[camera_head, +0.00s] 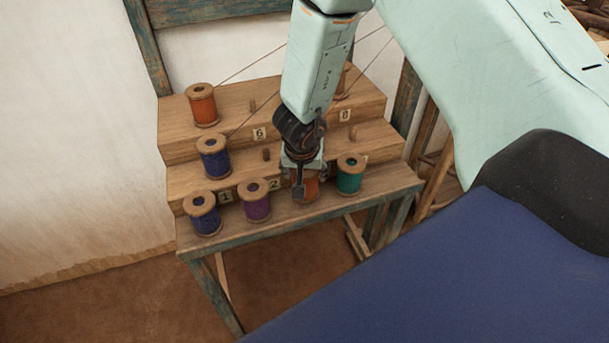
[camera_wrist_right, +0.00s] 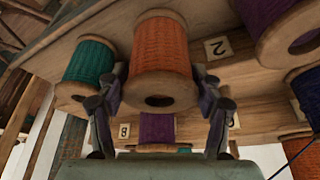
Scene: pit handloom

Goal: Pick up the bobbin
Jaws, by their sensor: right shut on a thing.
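An orange bobbin (camera_head: 311,189) with wooden ends is in the front row of a stepped wooden rack (camera_head: 235,98), between a purple bobbin (camera_head: 256,205) and a teal bobbin (camera_head: 350,177). My right gripper (camera_head: 305,180) reaches down from above and is shut on the orange bobbin, hiding much of it. In the right wrist view, the orange bobbin (camera_wrist_right: 160,50) sits between the two fingers of my right gripper (camera_wrist_right: 160,84). I cannot tell whether it is clear of the shelf. My left gripper is not in view.
Two blue bobbins stand at the left, one in front (camera_head: 203,219) and one a step higher (camera_head: 213,162). Another orange bobbin (camera_head: 202,107) stands on the top step. Bare pegs and number tags mark the steps. Threads run above the rack. A white wall (camera_head: 70,140) is behind.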

